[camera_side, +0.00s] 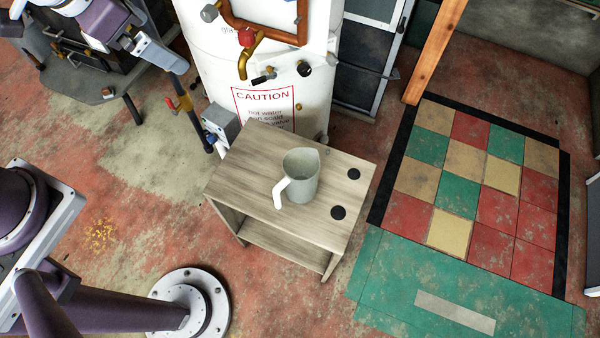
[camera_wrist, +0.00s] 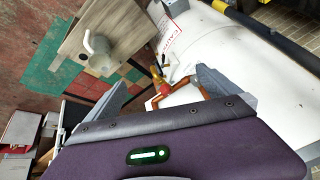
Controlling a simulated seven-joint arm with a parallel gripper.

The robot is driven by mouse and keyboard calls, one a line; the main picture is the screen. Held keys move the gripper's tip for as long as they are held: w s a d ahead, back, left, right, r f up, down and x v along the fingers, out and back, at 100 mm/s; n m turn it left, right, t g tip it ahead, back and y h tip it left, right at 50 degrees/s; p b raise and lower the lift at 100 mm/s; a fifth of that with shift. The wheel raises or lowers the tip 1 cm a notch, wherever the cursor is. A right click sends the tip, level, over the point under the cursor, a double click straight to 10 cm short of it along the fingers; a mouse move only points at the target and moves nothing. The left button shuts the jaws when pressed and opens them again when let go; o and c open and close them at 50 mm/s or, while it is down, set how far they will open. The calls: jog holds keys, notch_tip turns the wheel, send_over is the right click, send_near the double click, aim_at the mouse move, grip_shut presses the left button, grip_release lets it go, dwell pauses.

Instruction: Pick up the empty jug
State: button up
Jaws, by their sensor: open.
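The jug (camera_side: 303,178) is pale grey-green with a white handle that points to the front left. It stands upright on the light wooden table (camera_side: 245,165), and no contents can be made out inside. In the wrist view the jug (camera_wrist: 101,58) stands on the table (camera_wrist: 130,25) at the upper left, beyond my left finger. My gripper (camera_wrist: 162,78) is open and empty, with its two grey fingers spread apart. It is well away from the jug. In the side view my purple and grey gripper end is at the top left, partly cut off by the frame.
A white tank (camera_side: 265,70) with a caution label stands right behind the table, with copper pipes and a red-handled tap (camera_side: 246,38). Two black discs (camera_side: 338,212) lie on the table's right side. A wooden post (camera_side: 435,50) and coloured floor tiles (camera_side: 495,207) are at the right.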

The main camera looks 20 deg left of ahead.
jog(key=w+d+f+m+g+h, duration=0.1)
jog(key=w+d+f+m+h, duration=0.2)
jog(key=d+f, duration=0.65)
jog(key=m+h, duration=0.2)
send_near(300, 167)
jog(key=w+a+r, duration=0.1)
jog(key=w+a, duration=0.2)
jog(key=d+f+h, duration=0.1)
jog(key=f, duration=0.1)
jog(key=d+f+t+h, duration=0.1)
jog(key=f, duration=0.1)
jog(key=d+f+t, duration=0.1)
jog(key=f, duration=0.1)
jog(key=shift+s+d+h, duration=0.1)
jog(key=shift+s+h, duration=0.15)
jog(key=shift+h, duration=0.15)
jog(key=d+f+t, duration=0.1)
jog(key=w+d+f+t+h, duration=0.1)
jog(key=f, duration=0.1)
jog(key=w+d+f+n, duration=0.1)
jog(key=d, duration=0.1)
jog(key=shift+f+t+h, duration=0.3)
jog(key=shift+f+t, duration=0.05)
jog(key=shift+t, duration=0.05)
jog(key=shift+r, duration=0.1)
jog(key=c, duration=2)
